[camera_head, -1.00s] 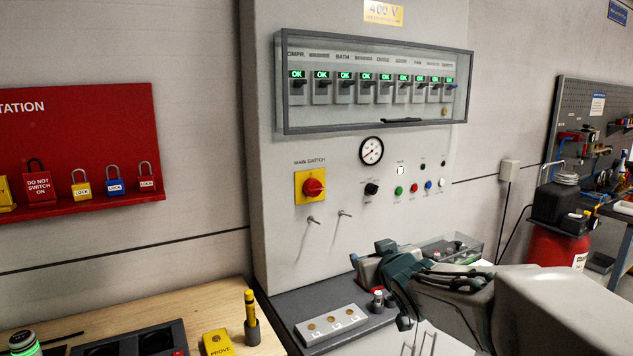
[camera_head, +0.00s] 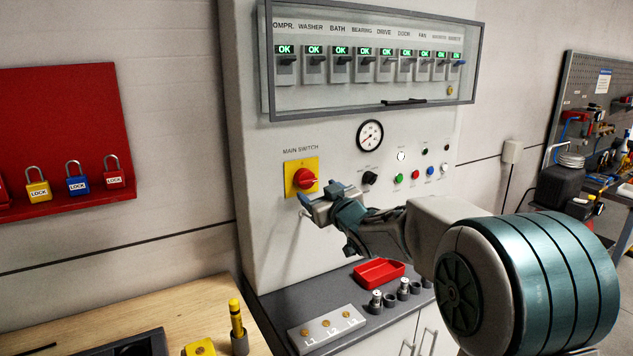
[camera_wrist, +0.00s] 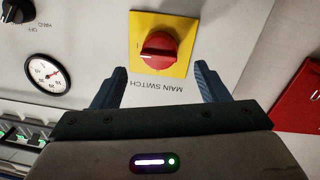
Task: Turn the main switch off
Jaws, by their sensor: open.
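The main switch is a red rotary knob (camera_head: 304,178) on a yellow square plate (camera_head: 314,164), low on the grey cabinet front. In the wrist view the red knob (camera_wrist: 159,46) is just beyond the fingertips, roughly centred between them; its ridge lies roughly sideways. The label "MAIN SWITCH" shows upside down there. My gripper (camera_head: 319,194) is open and empty, in front of and slightly below the knob in the head view. In the wrist view the gripper's fingers (camera_wrist: 160,72) stand wide apart, and I see no contact with the knob.
A glazed breaker box (camera_head: 370,105) with several green "OK" displays is above. A gauge (camera_head: 370,135), a black selector (camera_head: 369,178) and small buttons are to the right. A red tray (camera_head: 379,272) is on the grey counter below. A red padlock board (camera_head: 60,120) hangs at left.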

